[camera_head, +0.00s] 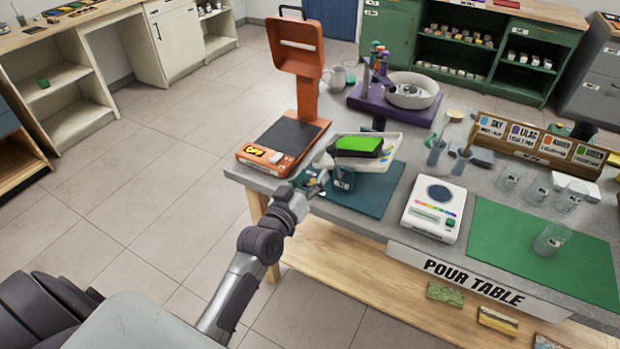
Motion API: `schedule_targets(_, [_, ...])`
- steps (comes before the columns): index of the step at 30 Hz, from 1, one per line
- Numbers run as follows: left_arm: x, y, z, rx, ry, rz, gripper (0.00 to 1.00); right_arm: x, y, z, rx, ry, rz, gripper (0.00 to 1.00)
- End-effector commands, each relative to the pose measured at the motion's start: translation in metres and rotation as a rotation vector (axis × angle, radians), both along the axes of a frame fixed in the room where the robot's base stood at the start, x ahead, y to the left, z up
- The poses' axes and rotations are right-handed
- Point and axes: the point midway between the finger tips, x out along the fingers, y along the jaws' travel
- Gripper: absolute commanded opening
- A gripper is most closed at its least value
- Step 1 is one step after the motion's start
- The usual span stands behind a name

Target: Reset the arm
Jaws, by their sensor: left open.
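My left arm reaches in from the lower left. Its gripper (318,182) is at the front left corner of the pour table (400,232), above or beside the teal mat (372,200). It is open, and its fingers are small in view. A dark teal cup (342,180) stands right by the fingertips; I cannot tell whether they touch it. A white tray (398,143) behind the cup holds a green-topped block (359,145). My right gripper is not in view.
An orange scale (283,145) with a tall post stands left of the gripper. A white device (435,208) and a green mat (500,240) with a glass beaker (551,240) lie to the right. Glasses (537,189) stand behind. The tiled floor (150,215) at left is clear.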

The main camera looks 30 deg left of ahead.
Motion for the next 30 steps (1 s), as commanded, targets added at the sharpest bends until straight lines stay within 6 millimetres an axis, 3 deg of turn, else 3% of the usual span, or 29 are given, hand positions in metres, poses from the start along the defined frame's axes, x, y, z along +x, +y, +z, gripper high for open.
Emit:
schedule_targets(16, [-0.004,0.000,0.000,0.000,0.001,0.000,0.55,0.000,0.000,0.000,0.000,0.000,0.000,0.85])
schedule_targets(19, [-0.004,-0.001,-0.013,0.005,0.025,-0.002,0.55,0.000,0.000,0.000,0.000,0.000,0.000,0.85])
schedule_targets(23, [-0.011,-0.006,-0.070,0.033,0.137,-0.010,0.55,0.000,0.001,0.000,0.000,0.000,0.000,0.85])
schedule_targets(26, [-0.027,-0.013,-0.139,0.069,0.276,-0.027,0.55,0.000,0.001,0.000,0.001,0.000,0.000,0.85])
schedule_targets(30, [-0.070,-0.023,-0.239,0.133,0.483,-0.061,0.55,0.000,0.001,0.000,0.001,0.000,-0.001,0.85])
